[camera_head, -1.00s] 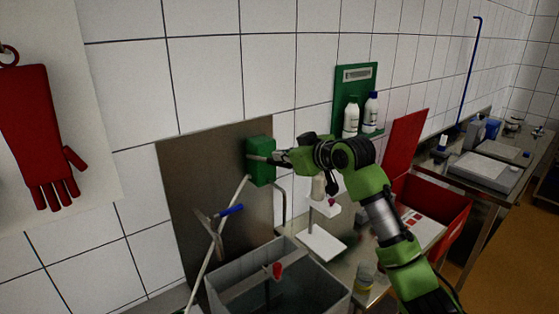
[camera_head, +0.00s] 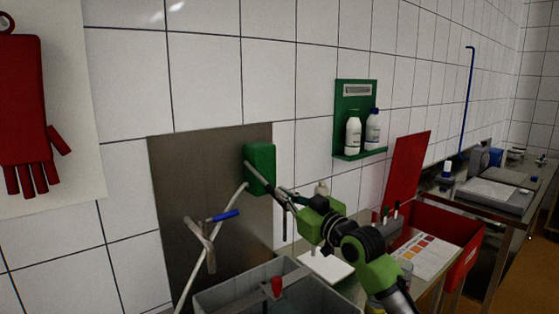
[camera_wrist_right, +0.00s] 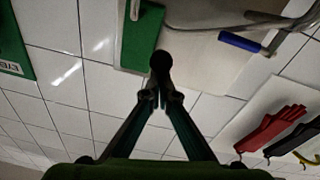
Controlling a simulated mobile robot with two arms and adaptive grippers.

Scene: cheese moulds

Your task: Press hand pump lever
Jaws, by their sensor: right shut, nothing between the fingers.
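The hand pump is a green box (camera_head: 262,160) on the steel wall panel, with a thin grey lever (camera_head: 255,172) across its front, sloping down to the right. My right gripper (camera_head: 282,194) is shut and empty at the lower right of the box, close to the lever's right end. I cannot tell whether they touch. In the right wrist view the green box (camera_wrist_right: 142,38) lies just beyond the closed fingers (camera_wrist_right: 161,95). A dark rounded shape shows at their tips; I cannot tell what it is. My left gripper is not in view.
A grey basin (camera_head: 225,297) with a red knob (camera_head: 277,286) stands below. A blue-handled tap (camera_head: 222,216) and a pale hose are at the left. A green shelf (camera_head: 355,95) holds white bottles. A red crate (camera_head: 465,255) stands at the right.

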